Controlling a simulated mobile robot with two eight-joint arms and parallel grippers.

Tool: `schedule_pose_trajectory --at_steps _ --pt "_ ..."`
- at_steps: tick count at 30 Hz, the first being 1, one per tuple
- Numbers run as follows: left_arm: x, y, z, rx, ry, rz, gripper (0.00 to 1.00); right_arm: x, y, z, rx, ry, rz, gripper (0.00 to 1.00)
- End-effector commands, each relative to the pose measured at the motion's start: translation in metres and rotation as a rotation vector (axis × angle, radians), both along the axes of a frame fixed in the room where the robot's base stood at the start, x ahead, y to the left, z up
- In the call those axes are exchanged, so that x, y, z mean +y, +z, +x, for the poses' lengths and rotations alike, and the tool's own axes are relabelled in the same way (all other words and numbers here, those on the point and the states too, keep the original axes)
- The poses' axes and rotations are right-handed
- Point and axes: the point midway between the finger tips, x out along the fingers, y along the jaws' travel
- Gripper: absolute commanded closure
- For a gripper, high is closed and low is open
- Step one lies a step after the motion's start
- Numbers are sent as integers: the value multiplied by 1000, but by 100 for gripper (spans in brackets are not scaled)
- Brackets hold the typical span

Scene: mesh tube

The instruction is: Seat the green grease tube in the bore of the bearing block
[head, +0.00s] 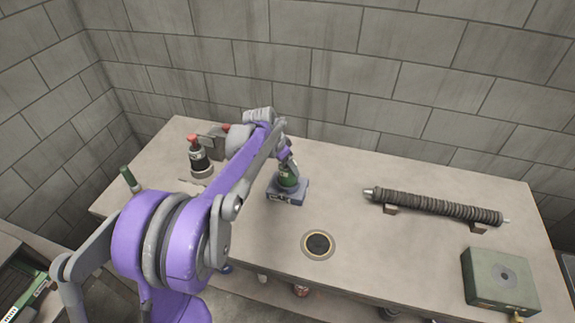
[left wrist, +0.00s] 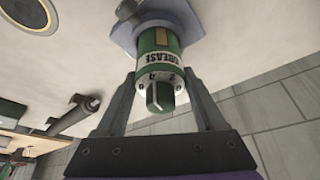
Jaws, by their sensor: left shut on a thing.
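The green grease tube (head: 288,178) stands at the blue-grey bearing block (head: 287,197) on the table. In the left wrist view the tube (left wrist: 160,42), with "GREASE" lettering and a white collar, has its far end at the block (left wrist: 188,20). The tube looks roughly upright. How deep it sits in the bore is hidden. My left gripper (head: 286,160) is at the tube's top end. In the left wrist view its fingers (left wrist: 160,88) are on either side of the collar, shut on the tube. My right gripper is not in view.
A dark bottle with a red top (head: 199,158) stands behind my left arm. Another green object (head: 129,178) is at the left edge. A dark round inset (head: 318,244), a ribbed rod on supports (head: 435,206) and a green box (head: 500,280) lie to the right. The table between them is clear.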

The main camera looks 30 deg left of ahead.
Motion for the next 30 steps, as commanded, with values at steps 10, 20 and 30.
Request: schedule_pose_trajectory --at_steps 10,20,30 --pt "0 -3 0 0 0 0 19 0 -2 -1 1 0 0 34" --pt "0 -2 0 0 0 0 0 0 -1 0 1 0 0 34" --pt "6 42 -16 1 1 1 0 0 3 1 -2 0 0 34"
